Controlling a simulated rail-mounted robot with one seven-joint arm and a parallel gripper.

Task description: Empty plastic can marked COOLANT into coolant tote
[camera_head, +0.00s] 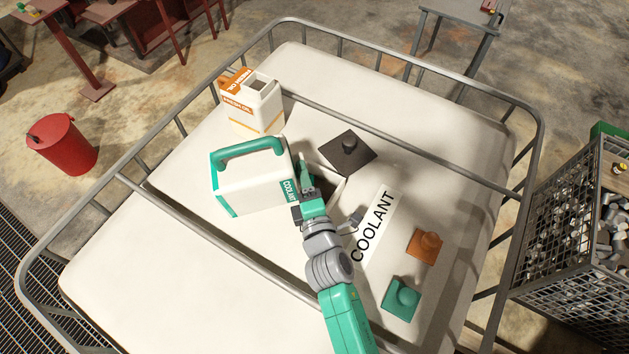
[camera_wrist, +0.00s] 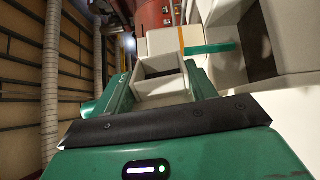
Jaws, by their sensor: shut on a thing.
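The white can marked COOLANT (camera_head: 245,185), with a green handle and green edges, is at the middle of the white caged tote (camera_head: 420,110). The tote's top bears a COOLANT label (camera_head: 374,225). My gripper (camera_head: 308,190) is at the can's right end and shut on it; the fingers partly hide the contact. In the wrist view, a pale square open-topped part (camera_wrist: 162,80) shows between the fingers (camera_wrist: 155,90); I cannot tell whether it belongs to the can. A dark square lid with a knob (camera_head: 347,152) lies behind my gripper. What is inside the can is hidden.
A white can with orange labels (camera_head: 255,108) stands open at the back left. An orange lid (camera_head: 425,246) and a green lid (camera_head: 402,299) lie at the right. A metal rail (camera_head: 400,147) crosses the tote. A mesh crate of metal parts (camera_head: 585,240) is at far right.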

